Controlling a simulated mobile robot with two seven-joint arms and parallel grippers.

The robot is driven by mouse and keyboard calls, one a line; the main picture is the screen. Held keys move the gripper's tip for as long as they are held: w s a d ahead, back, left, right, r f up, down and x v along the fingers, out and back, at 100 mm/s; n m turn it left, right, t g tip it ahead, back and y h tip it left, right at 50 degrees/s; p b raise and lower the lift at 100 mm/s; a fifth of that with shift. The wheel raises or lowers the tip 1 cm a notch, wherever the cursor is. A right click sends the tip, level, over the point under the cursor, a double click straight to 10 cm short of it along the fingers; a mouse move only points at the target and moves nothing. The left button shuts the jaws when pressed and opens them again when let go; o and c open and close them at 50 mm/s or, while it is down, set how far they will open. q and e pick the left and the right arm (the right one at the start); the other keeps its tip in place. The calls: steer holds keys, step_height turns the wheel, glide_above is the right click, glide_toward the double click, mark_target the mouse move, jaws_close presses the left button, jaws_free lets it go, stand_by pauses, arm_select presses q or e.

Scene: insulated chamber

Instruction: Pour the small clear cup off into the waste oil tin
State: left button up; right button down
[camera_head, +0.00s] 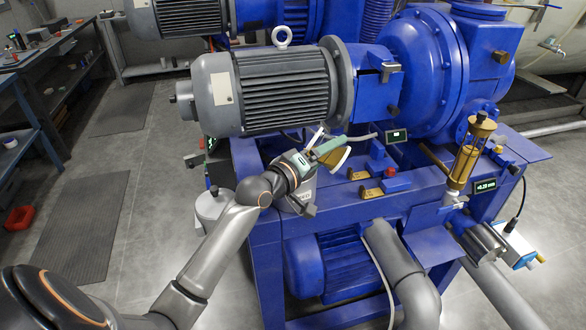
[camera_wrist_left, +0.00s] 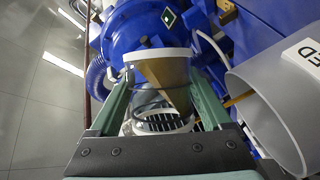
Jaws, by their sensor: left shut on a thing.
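My left gripper (camera_head: 322,150) is shut on the small clear cup (camera_head: 337,157) in front of the grey motor. In the left wrist view the cup (camera_wrist_left: 172,76) sits between the two green fingers (camera_wrist_left: 162,92), with a pale rim and amber oil inside. The oil lies as a slanted wedge, so the cup looks tilted. A light grey open cylinder with a white label, apparently the waste oil tin (camera_wrist_left: 246,82), stands to the right of the cup in the wrist view, apart from it. Its label is cut off. In the head view my gripper hides most of that area. My right gripper is not in view.
The grey motor (camera_head: 282,88) and blue pump (camera_head: 425,60) stand close behind the gripper. A sight glass with amber oil (camera_head: 466,160) stands at the right. A pale lidded pot (camera_head: 211,204) is left of the blue frame.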

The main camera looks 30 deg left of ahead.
arm_select(q)
steer(key=shift+a+f+n+t+b, duration=0.15)
steer(key=shift+n+b, duration=0.25)
steer(key=shift+b, duration=0.5)
steer(key=shift+d+f+n+t+b, duration=0.1)
steer(key=shift+f+n+t+b, duration=0.25)
steer(key=shift+b, duration=0.5)
steer(key=shift+s+a+r+n, duration=0.15)
steer(key=shift+a+r+n, duration=0.15)
steer(key=shift+a+n, duration=0.2)
steer(key=shift+s+a+r+n, duration=0.1)
steer(key=shift+a+r+n, duration=0.15)
steer(key=shift+a+n, duration=0.15)
stand_by(1.2)
steer(key=shift+a+r+n+t, duration=0.35)
steer(key=shift+n+t, duration=0.35)
steer(key=shift+n, duration=0.25)
stand_by(1.0)
steer(key=shift+d, duration=0.1)
